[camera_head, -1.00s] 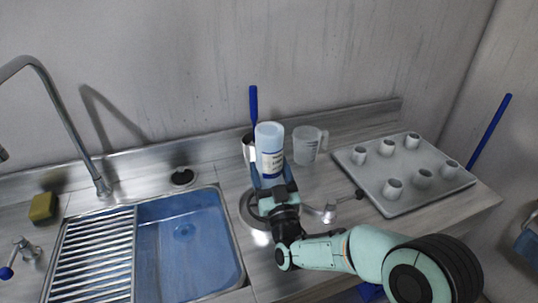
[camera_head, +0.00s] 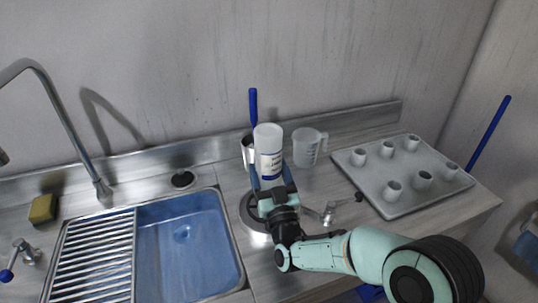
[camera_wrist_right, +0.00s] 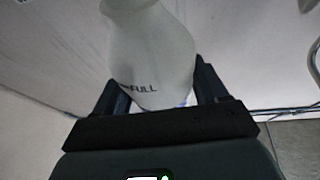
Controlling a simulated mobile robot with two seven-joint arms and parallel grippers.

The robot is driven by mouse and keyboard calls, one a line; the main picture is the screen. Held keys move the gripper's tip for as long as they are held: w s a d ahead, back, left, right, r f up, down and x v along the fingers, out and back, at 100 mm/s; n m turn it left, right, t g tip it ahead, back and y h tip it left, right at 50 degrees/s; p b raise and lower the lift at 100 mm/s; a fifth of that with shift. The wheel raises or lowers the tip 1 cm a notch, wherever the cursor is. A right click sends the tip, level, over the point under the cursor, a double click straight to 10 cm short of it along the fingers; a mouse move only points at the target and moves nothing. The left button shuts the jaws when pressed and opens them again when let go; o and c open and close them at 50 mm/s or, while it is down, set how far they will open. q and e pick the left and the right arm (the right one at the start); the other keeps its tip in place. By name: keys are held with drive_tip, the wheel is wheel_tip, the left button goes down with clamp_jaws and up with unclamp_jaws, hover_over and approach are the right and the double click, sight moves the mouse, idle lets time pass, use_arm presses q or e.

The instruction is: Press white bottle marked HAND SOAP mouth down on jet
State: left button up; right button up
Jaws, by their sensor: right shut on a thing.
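The white bottle (camera_head: 268,140) with a blue and white label is in my right gripper (camera_head: 271,184), upright in the head view with its wide flat end up. Its lower end is hidden behind the fingers. In the right wrist view the bottle (camera_wrist_right: 150,50) sits between the two dark fingers (camera_wrist_right: 155,98) and shows the word FULL; HAND SOAP cannot be read. The round steel rinser (camera_head: 246,217) is below and around the gripper in the picture. Its jet is hidden, so I cannot tell whether the bottle touches it. My left gripper is out of view.
A steel cup with a blue-handled brush (camera_head: 253,108) stands close behind the bottle. A clear jug (camera_head: 306,148) is to its right. A grey tray (camera_head: 405,200) with several white cups is further right. A small tap (camera_head: 329,213) is beside the rinser; the blue sink (camera_head: 185,245) is left.

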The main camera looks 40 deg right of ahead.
sight(273, 153)
drive_tip(key=shift+r+p, duration=0.85)
drive_tip(key=shift+r, duration=1.2)
drive_tip(key=shift+r+p, duration=1.3)
drive_tip(key=shift+r, duration=1.2)
